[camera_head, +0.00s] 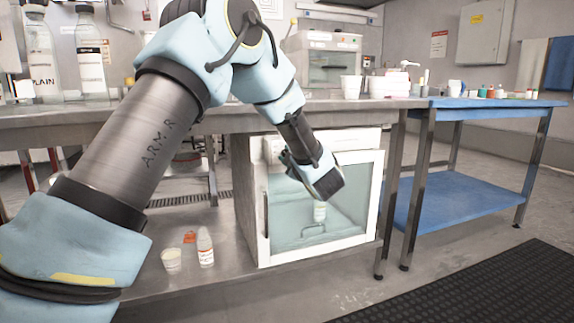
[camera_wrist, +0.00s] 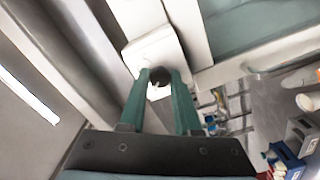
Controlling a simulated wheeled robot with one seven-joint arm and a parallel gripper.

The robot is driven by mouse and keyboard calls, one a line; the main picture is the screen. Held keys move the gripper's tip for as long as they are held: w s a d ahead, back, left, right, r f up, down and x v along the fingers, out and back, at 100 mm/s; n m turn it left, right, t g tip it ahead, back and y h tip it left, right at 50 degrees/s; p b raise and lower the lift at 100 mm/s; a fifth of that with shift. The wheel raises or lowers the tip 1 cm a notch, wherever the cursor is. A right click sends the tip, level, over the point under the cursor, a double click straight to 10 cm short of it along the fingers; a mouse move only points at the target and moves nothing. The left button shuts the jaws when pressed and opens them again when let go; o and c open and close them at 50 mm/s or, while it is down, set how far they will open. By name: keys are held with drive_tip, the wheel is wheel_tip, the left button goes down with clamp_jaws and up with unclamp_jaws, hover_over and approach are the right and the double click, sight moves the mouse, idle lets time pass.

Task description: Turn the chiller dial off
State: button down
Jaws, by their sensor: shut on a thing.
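The chiller (camera_head: 375,200) is a white box with a glass door, under the steel bench. A small dark round dial (camera_wrist: 160,76) sits on its white control panel (camera_wrist: 137,17), seen in the wrist view. My gripper (camera_wrist: 161,78) has its two green fingers on either side of the dial, shut on it. In the head view my gripper (camera_head: 287,158) reaches the upper left front of the chiller. My wrist hides much of the panel there, and the dial's marking cannot be read.
A cup (camera_head: 171,260) and a white bottle (camera_head: 205,247) stand on the lower shelf left of the chiller. The steel bench (camera_head: 225,118) lies close above. A blue table (camera_head: 455,200) stands to the right.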

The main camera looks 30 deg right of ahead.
drive_tip(key=shift+f+n+b, duration=0.15)
drive_tip(key=shift+n+b, duration=2.6)
drive_tip(key=shift+b, duration=0.2)
drive_tip(key=shift+f+n+b, duration=0.1)
drive_tip(key=shift+n+b, duration=2.65)
drive_tip(key=shift+b, duration=0.2)
drive_tip(key=shift+r, duration=0.1)
drive_tip(key=c, duration=0.6)
unclamp_jaws()
drive_tip(key=s+a+p, duration=0.1)
drive_tip(key=s+p, duration=0.2)
drive_tip(key=s, duration=0.7)
drive_tip(key=shift+s+a, duration=0.15)
drive_tip(key=shift+s, duration=0.25)
